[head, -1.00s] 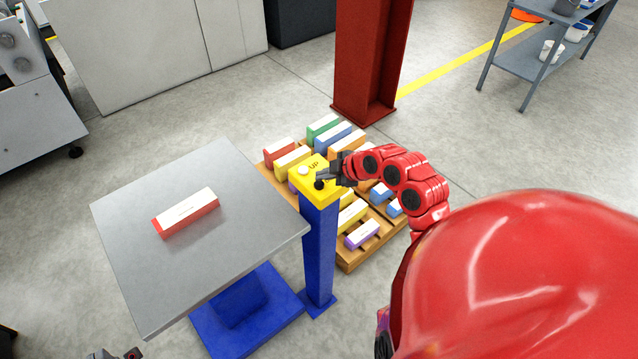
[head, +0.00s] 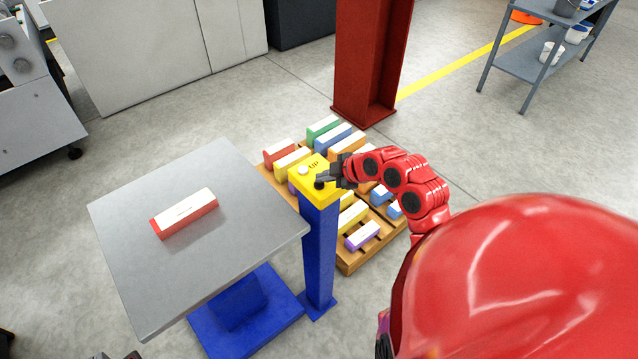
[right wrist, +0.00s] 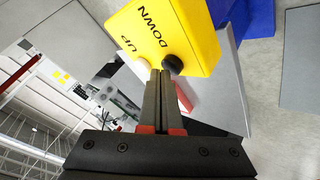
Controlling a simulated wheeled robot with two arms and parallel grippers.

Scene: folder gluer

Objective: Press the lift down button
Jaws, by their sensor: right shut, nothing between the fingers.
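The yellow control box (head: 330,192) stands on a blue post beside the lift table (head: 130,270). It has a white button (head: 304,171) by the word UP and a black button (head: 319,185). In the right wrist view the black button (right wrist: 173,64) sits by the word DOWN. My right gripper (head: 325,177) is shut and empty, its fingertips close to the black button. In the right wrist view the fingertips (right wrist: 160,74) overlap the button's edge; contact cannot be told. Only a sliver of what looks like my left gripper (head: 132,356) shows at the bottom edge.
A red and white carton (head: 185,213) lies on the grey lift table top. A wooden pallet (head: 350,264) with several coloured cartons lies behind the post. A red steel column (head: 370,60) stands beyond it. A grey shelf (head: 530,62) is at the upper right.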

